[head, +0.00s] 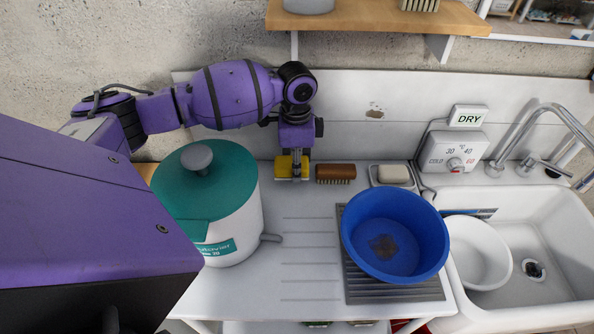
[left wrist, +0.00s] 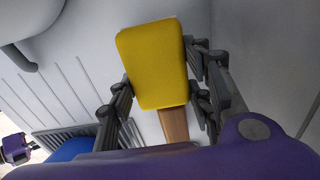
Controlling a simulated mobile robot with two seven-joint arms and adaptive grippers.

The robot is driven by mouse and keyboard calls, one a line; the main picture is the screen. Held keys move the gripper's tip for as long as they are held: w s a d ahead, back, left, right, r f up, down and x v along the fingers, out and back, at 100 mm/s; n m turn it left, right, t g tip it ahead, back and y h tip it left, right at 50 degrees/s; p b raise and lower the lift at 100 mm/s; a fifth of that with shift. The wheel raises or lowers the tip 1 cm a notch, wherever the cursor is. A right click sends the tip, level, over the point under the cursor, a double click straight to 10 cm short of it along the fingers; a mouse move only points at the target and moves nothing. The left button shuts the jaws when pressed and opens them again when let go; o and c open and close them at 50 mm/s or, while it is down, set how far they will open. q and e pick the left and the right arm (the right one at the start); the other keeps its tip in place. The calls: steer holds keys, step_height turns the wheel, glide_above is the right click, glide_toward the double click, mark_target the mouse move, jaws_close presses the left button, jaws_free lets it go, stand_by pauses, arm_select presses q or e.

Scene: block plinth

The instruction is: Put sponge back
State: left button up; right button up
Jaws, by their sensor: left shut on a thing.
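A yellow sponge (head: 284,167) is between the fingers of my left gripper (head: 293,168), at the back of the white counter beside the brown brush. In the left wrist view the sponge (left wrist: 155,64) fills the space between the fingers of my left gripper (left wrist: 165,85), which is shut on it. From these views I cannot tell whether the sponge touches the counter.
A brown brush (head: 336,173) and a soap dish with soap (head: 394,174) lie right of the sponge. A white pot with a green lid (head: 206,182) stands left. A blue basin (head: 396,222) sits on the ribbed mat (head: 362,287), left of the sink (head: 550,225). The counter's front middle is clear.

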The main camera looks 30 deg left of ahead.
arm_select(q)
steer(key=shift+w+a+f, duration=0.15)
steer(key=shift+f, duration=1.55)
steer(key=shift+f, duration=0.15)
steer(key=o, duration=1.1)
steer(key=shift+r, duration=3.9)
